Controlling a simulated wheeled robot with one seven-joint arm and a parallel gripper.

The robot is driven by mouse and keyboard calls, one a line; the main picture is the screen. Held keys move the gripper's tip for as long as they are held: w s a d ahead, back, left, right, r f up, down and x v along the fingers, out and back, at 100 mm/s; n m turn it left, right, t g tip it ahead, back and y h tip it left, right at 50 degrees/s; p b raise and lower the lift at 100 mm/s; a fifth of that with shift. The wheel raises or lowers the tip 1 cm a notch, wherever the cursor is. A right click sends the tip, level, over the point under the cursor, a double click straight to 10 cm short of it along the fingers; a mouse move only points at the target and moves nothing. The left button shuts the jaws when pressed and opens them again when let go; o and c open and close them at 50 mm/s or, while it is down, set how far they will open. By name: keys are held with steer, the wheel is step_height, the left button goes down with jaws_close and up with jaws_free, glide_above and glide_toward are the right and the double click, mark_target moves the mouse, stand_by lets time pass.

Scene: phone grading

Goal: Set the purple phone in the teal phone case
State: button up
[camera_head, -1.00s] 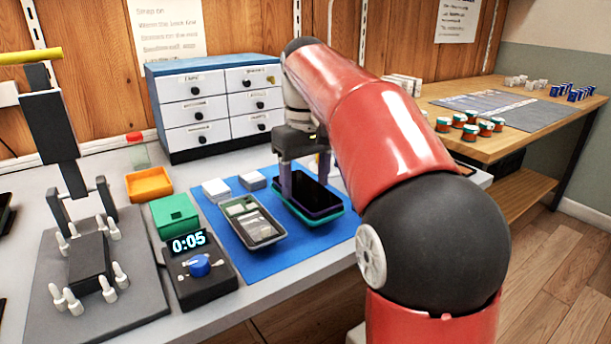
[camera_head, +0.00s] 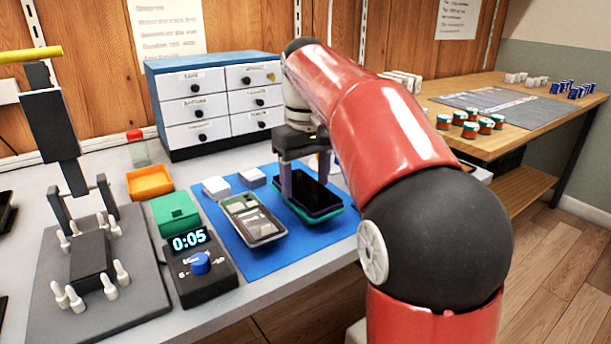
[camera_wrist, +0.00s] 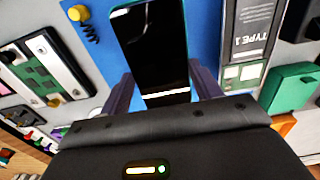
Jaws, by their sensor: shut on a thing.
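The purple phone (camera_head: 313,194) has a black screen that faces up. It lies in or just above the teal phone case (camera_head: 322,219), whose rim shows around its near end; I cannot tell whether it is fully seated. My gripper (camera_head: 309,180) points down with its fingers at the phone's two sides, shut on it. In the wrist view the phone (camera_wrist: 150,52) runs between the two dark purple fingers, with a teal edge along its far end and side.
A grey tray with phone parts (camera_head: 252,221) lies left on the blue mat (camera_head: 262,262). Two small white boxes (camera_head: 216,187) stand behind it. A timer (camera_head: 199,266), green box (camera_head: 175,213) and orange bin (camera_head: 149,182) are further left. Drawers (camera_head: 210,104) stand behind.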

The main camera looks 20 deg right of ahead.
steer(key=o, duration=1.4)
steer(key=shift+r+p, duration=0.7)
steer(key=shift+p, duration=0.15)
steer(key=shift+r+p, duration=0.85)
steer(key=shift+r, duration=2.55)
